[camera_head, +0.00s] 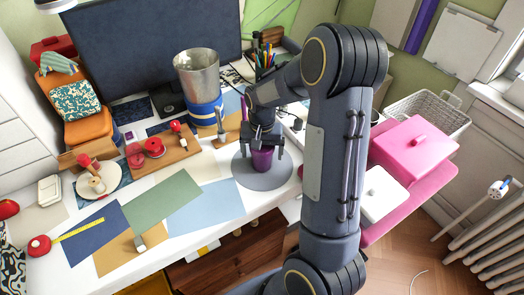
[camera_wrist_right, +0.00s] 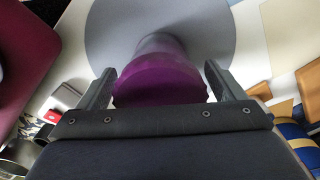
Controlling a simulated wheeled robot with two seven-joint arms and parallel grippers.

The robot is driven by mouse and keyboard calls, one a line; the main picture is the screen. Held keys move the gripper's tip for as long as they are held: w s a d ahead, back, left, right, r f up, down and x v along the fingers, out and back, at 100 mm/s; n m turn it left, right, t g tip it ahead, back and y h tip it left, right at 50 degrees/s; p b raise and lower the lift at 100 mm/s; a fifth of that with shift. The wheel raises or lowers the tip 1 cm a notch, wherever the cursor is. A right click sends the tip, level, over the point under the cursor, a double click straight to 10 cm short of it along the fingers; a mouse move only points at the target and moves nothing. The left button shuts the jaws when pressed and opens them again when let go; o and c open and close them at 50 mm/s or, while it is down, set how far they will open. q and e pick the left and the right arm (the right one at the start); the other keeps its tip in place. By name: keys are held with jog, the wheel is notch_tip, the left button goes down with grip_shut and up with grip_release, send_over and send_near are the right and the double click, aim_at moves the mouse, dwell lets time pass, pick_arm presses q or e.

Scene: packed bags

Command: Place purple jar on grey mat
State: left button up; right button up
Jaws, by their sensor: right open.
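The purple jar (camera_head: 262,159) stands on the round grey mat (camera_head: 250,178) near the right end of the desk. My right gripper (camera_head: 262,145) is just above the jar, with its fingers on either side of the jar's upper part. In the right wrist view, the jar (camera_wrist_right: 160,75) lies between the two spread fingers of the gripper (camera_wrist_right: 158,85), with gaps on both sides. The grey mat (camera_wrist_right: 105,30) shows beneath and beyond it. My left gripper is not in view.
A metal pot (camera_head: 197,72) on a blue container (camera_head: 205,112) stands left of my right gripper. A pink box (camera_head: 414,148) is at the right. Colored sheets (camera_head: 160,205) cover the desk's front. A wooden board (camera_head: 172,148) holds red items.

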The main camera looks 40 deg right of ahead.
notch_tip(320, 180, up, 12)
jog(key=shift+f+p, duration=0.2)
jog(key=shift+p, duration=0.25)
jog(key=shift+s+r, duration=0.1)
jog(key=shift+r, duration=0.2)
jog(key=s+a+r+n+t+y, duration=0.1)
jog(key=s+a+n+t+y, duration=0.1)
jog(key=s+a, duration=0.5)
jog(key=s+a+r+n+t+y, duration=0.1)
jog(key=s+a+r+n+t, duration=0.1)
jog(key=s+a, duration=0.6)
jog(key=s+n+t, duration=0.1)
jog(key=s+n, duration=0.1)
jog(key=s, duration=0.2)
jog(key=shift+s+r+n+t+y, duration=0.2)
jog(key=shift+n+t+y, duration=0.1)
jog(key=shift+n+y, duration=0.1)
notch_tip(320, 180, up, 3)
jog(key=p, duration=0.3)
jog(key=shift+r, duration=0.15)
